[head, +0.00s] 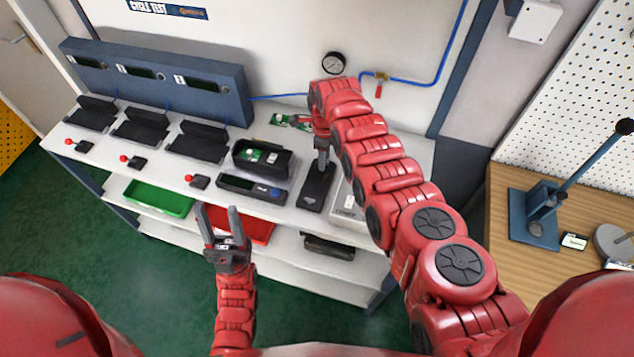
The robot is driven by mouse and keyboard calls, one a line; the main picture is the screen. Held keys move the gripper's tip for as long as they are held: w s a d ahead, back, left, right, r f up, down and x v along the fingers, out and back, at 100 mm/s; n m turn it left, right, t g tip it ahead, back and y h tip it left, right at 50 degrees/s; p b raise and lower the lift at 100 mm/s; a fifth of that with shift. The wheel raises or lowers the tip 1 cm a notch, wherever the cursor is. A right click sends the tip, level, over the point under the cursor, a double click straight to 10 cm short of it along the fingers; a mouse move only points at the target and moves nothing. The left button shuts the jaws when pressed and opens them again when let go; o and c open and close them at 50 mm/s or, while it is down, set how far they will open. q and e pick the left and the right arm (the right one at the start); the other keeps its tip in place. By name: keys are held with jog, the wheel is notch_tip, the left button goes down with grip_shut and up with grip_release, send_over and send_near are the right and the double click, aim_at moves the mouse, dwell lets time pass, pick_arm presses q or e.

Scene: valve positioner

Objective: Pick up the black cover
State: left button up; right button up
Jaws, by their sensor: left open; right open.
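A black, elongated cover-like piece (314,193) lies on the white bench, right of centre. My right gripper (321,163) points down over its far end, partly hiding it; its fingers look edge-on, and I cannot tell whether they touch the piece. An open black housing (263,159) with a green circuit board inside stands to its left. A dark flat unit (252,189) with a small display lies in front of the housing. My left gripper (222,220) is open and empty, in front of the bench edge above the red tray (256,231).
Three black stands (141,126) and red-knobbed switches (131,162) fill the bench's left side, before a blue-grey display panel (155,78). A green tray (159,198) sits on the shelf below. A wooden table (540,267) with a lever press (541,210) stands right.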

jog(key=shift+f, duration=0.1)
grip_shut()
dwell(1.4)
